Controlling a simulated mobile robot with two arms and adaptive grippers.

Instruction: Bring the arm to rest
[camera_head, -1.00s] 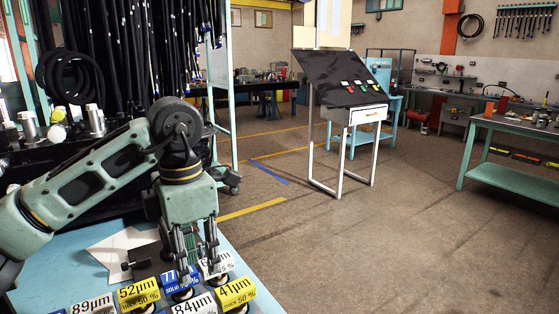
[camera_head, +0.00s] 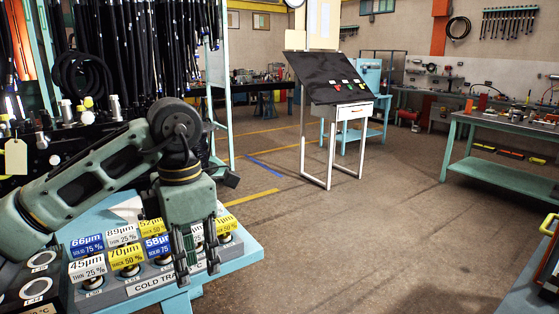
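My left gripper (camera_head: 197,262) comes in from the left and points down over the right part of a rack of labelled samples (camera_head: 150,283) on a light blue table. Its two fingers are apart, and I see nothing held between them. Whether the fingers touch the rack cannot be told. My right gripper is not in view.
The light blue table (camera_head: 240,252) ends just right of the gripper. Black hoses (camera_head: 130,45) hang behind my arm. A control desk (camera_head: 335,85) stands mid-room, a green workbench (camera_head: 500,140) at right. The floor between is open.

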